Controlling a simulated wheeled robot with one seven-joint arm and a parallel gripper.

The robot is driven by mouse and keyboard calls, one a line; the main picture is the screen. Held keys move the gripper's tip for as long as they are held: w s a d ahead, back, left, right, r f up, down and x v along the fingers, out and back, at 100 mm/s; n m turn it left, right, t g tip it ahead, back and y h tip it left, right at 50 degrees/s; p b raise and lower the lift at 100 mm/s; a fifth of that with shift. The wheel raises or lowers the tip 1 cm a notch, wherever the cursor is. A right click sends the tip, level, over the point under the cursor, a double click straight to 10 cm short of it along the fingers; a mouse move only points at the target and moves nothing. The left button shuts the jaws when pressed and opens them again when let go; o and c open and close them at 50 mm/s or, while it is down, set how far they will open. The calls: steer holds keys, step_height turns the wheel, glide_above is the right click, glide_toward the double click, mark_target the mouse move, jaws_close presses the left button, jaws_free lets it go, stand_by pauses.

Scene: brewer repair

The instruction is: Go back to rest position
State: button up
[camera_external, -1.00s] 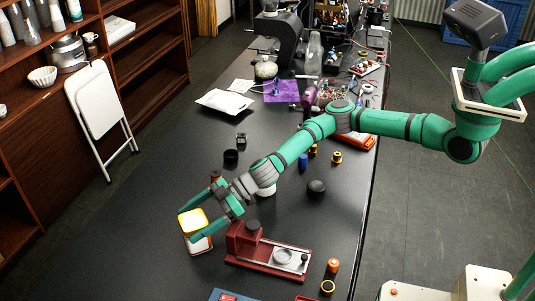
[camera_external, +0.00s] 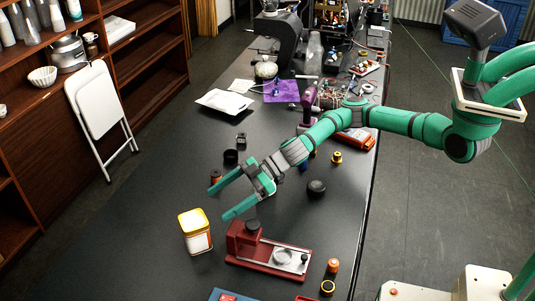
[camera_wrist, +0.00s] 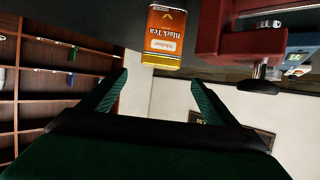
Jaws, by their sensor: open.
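My gripper (camera_external: 218,202) is open and empty above the black table (camera_external: 150,235). Its two green fingers point to the lower left in the external view. A tea tin (camera_external: 196,236) with a yellow lid and a white and orange side stands upright on the table, apart from the fingers.
A red device with a silver plate (camera_external: 268,252) stands right of the tin. A black round piece (camera_external: 316,187), orange spools (camera_external: 333,266) and an orange-red case (camera_external: 357,139) lie nearby. A purple device (camera_external: 307,105) stands behind my arm. The table's left part is clear.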

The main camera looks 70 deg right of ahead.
steer(key=shift+s+d+r, duration=0.25)
steer(key=shift+s+d, duration=0.1)
stand_by(0.3)
